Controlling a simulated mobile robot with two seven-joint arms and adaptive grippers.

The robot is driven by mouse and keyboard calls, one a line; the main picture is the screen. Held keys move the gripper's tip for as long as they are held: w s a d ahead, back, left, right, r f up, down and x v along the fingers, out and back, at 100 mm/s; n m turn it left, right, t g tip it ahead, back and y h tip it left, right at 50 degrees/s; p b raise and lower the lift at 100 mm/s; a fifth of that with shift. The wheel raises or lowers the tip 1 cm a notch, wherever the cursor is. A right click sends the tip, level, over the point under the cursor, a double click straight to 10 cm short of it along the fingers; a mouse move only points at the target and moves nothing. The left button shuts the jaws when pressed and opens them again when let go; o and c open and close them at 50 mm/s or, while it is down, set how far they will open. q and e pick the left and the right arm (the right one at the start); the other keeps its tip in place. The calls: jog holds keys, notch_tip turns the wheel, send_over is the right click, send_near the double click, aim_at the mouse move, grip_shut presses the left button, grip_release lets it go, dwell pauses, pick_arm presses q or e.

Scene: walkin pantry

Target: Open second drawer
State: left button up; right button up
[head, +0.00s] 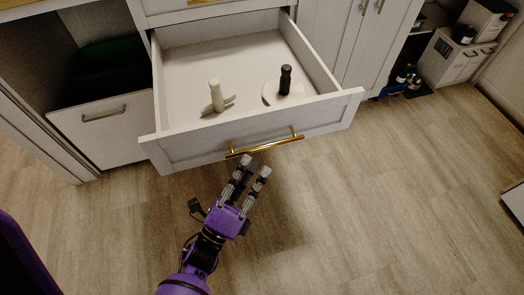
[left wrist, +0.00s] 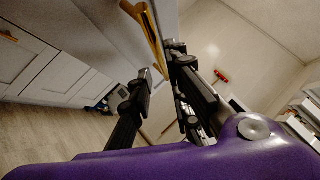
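A white drawer (head: 250,128) is pulled well out of its cabinet in the head view. Its gold bar handle (head: 265,146) runs along the front panel, and the handle also shows in the left wrist view (left wrist: 152,35). Another drawer front with a gold handle (head: 205,1) is above it and looks shut. My left gripper (head: 256,165) is open, with its fingertips close in front of and below the handle. Its two separate fingers (left wrist: 160,78) show in the left wrist view with a gap between them. Whether a finger touches the handle I cannot tell. My right gripper is not in view.
Inside the drawer are a light-handled item (head: 216,97) and a dark-handled item (head: 285,80). A white bin front (head: 105,132) is at left, and cabinet doors (head: 355,40) are at right. The wood floor (head: 400,200) is clear in front.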

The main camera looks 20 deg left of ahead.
pick_arm(q)
jog(key=shift+v, duration=2.4)
